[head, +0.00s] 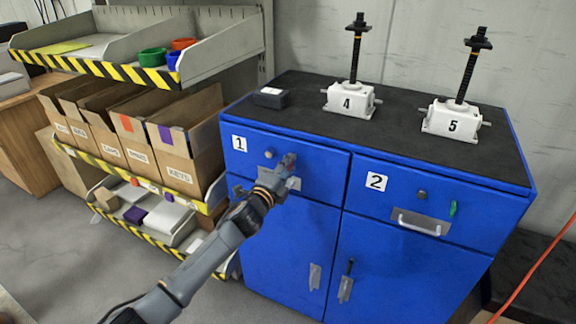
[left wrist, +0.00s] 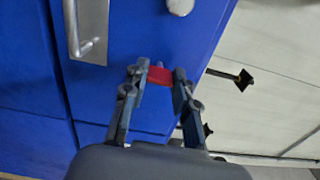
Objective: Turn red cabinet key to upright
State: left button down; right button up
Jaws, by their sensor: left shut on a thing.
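The red cabinet key (left wrist: 160,76) is in the front of the blue cabinet's drawer marked 1. It shows between my left gripper's (left wrist: 161,74) two fingertips in the left wrist view. In the head view, my left gripper (head: 284,170) reaches up from below to the drawer front and is shut on the key, mostly covering it. The key's exact tilt is hard to tell. The drawer's metal handle (left wrist: 90,35) and a round knob (left wrist: 180,6) are close by. My right gripper is not in view.
Drawer 2 has a green key (head: 453,208) and a handle (head: 420,224). On the dark cabinet top (head: 400,135) stand screw jacks 4 (head: 348,101) and 5 (head: 452,120) and a small black box (head: 270,98). A shelf rack with cardboard bins (head: 178,165) stands left of the cabinet.

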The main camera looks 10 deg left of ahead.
pick_arm(q)
jog(key=shift+n, duration=0.4)
jog(key=c, duration=1)
grip_release()
jog(key=shift+c, duration=0.2)
jog(key=shift+a, duration=0.1)
jog(key=v, duration=1.2)
